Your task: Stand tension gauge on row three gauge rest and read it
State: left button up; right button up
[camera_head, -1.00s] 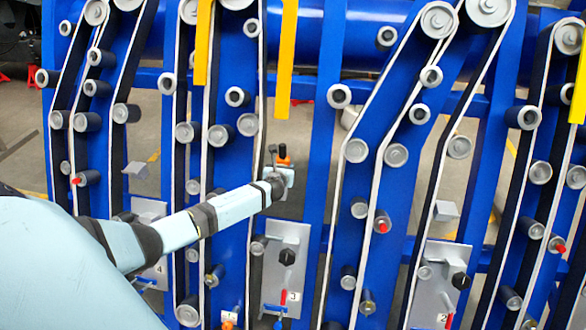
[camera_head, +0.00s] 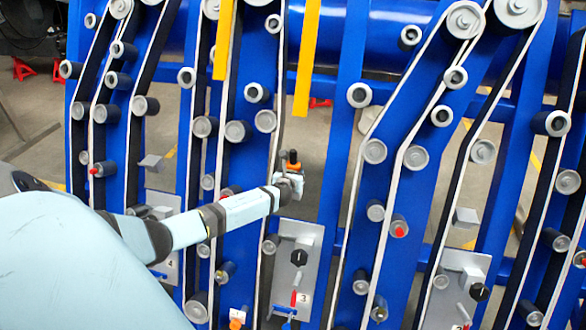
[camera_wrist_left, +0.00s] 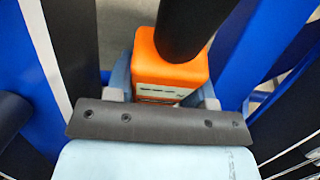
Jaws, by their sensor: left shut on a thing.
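The tension gauge, an orange block with a black upper part (camera_head: 293,160), is held upright in my left gripper (camera_head: 289,182). In the left wrist view the orange body (camera_wrist_left: 170,72) sits between the two fingers, with a small pale display strip on its front. The display is too small to read. My right gripper is out of view.
Small grey ledges stick out at the row to the left (camera_head: 151,162) and the row to the right (camera_head: 465,217). Blue frames with belts and rollers stand on both sides of the gauge. A yellow bar (camera_head: 307,60) hangs above it.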

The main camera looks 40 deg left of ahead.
pick_arm(q)
jog(key=shift+f+b, duration=0.35)
jog(key=o, duration=1)
jog(key=v, duration=1.4)
